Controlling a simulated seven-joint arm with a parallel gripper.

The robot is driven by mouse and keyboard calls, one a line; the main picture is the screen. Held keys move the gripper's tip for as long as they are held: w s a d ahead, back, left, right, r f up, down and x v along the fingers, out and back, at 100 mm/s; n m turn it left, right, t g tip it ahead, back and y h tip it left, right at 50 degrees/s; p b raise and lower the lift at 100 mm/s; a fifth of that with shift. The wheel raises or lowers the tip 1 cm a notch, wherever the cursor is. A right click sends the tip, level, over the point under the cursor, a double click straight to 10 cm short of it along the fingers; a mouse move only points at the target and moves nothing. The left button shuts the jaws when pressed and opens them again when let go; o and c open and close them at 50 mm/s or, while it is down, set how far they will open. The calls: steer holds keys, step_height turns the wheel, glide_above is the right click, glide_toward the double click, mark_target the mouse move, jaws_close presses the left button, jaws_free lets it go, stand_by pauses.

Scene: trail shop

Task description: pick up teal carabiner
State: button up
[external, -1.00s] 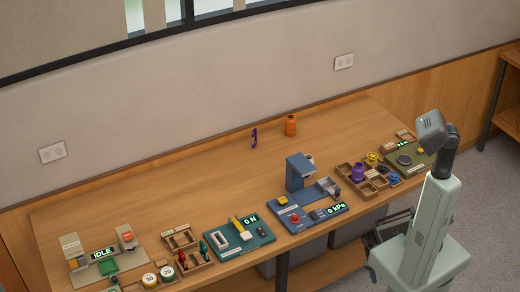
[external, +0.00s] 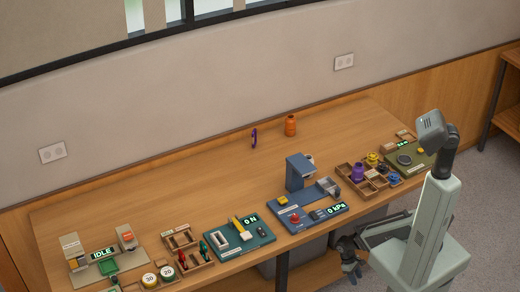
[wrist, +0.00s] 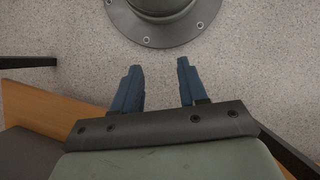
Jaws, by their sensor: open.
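A small teal piece that looks like the teal carabiner (external: 203,246) stands in the right part of a wooden tray (external: 206,263) at the front left of the bench, beside red pieces (external: 182,258). It is small in the picture, so its exact shape is hard to tell. My gripper (external: 350,266) hangs off the bench's front edge, low and to the right of that tray, well away from the teal piece. In the wrist view my gripper (wrist: 159,66) has its two blue fingers apart with nothing between them. The carabiner does not show in the wrist view.
A teal device with a yellow lever (external: 238,229) stands right of the tray. A blue press (external: 300,172) stands further right. A purple ring-like piece (external: 254,138) and an orange bottle (external: 290,126) stand at the back. The back left bench top is clear.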

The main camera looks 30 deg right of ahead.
steer(key=w+a+r+n+t, duration=0.1)
steer(key=a+r+n+t, duration=0.15)
steer(key=a, duration=1.05)
steer(key=w+a+r+n+t, duration=0.15)
steer(key=a+r+n, duration=0.25)
steer(key=a, duration=1)
steer(key=s+a+r+n+t+y, duration=0.1)
steer(key=s+a+r+n+t, duration=0.2)
steer(key=a+r, duration=0.6)
steer(key=s+a+r+n+t+y, duration=0.1)
steer(key=s+a+r+n+t, duration=0.35)
steer(key=a, duration=0.85)
steer(key=s+a+r+n+t+y, duration=0.1)
steer(key=s+a+r+n, duration=0.1)
steer(key=a+r, duration=0.85)
steer(key=n+t, duration=1.1)
steer(key=n, duration=0.4)
glide_toward(206, 249)
steer(key=shift+g+h, duration=0.25)
steer(key=shift+h, duration=0.15)
steer(key=w, duration=1.1)
steer(key=shift+w+a+r, duration=0.2)
steer(key=shift+w+r, duration=0.05)
steer(key=shift+w, duration=0.05)
jaws_close()
